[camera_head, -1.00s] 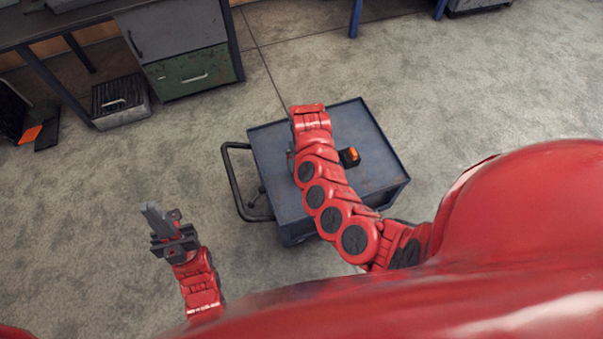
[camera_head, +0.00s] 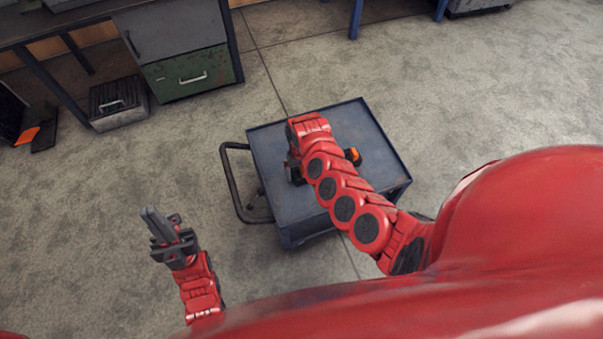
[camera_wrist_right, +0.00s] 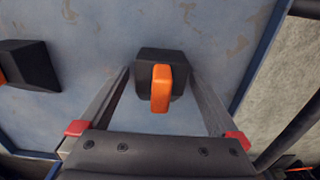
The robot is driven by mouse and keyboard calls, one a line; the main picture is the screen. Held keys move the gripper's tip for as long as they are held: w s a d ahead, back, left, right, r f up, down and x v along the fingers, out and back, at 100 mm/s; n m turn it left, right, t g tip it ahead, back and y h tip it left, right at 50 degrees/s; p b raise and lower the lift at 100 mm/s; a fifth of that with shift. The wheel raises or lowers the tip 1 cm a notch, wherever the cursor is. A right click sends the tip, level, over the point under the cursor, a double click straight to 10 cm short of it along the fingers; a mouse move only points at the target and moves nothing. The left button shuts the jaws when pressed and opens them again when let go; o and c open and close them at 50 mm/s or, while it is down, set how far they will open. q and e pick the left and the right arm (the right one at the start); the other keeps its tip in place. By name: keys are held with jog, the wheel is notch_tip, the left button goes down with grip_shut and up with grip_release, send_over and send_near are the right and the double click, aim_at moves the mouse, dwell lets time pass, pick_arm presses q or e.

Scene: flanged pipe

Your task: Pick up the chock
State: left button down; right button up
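A black chock with an orange handle (camera_wrist_right: 160,88) sits on the blue-grey cart top, between the fingers of my right gripper (camera_wrist_right: 160,74) in the right wrist view. The right gripper is open, one finger on each side of it; contact cannot be told. A second black chock (camera_wrist_right: 27,66) lies to the left, with a bit of orange at the picture's edge. In the head view an orange-handled chock (camera_head: 353,156) shows partly behind my right arm, and my right gripper (camera_head: 293,170) is mostly hidden by its own wrist. My left gripper (camera_head: 160,228) hangs empty left of the cart.
The cart (camera_head: 275,205) has a raised rim and a dark push handle (camera_head: 232,180) on its left. A workbench with a green drawer (camera_head: 190,75) stands at the back left. A dark grey box (camera_head: 118,102) is on the floor. The floor around is open.

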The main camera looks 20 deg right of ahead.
jog(key=c, duration=1.4)
grip_shut()
jog(key=shift+r, duration=0.1)
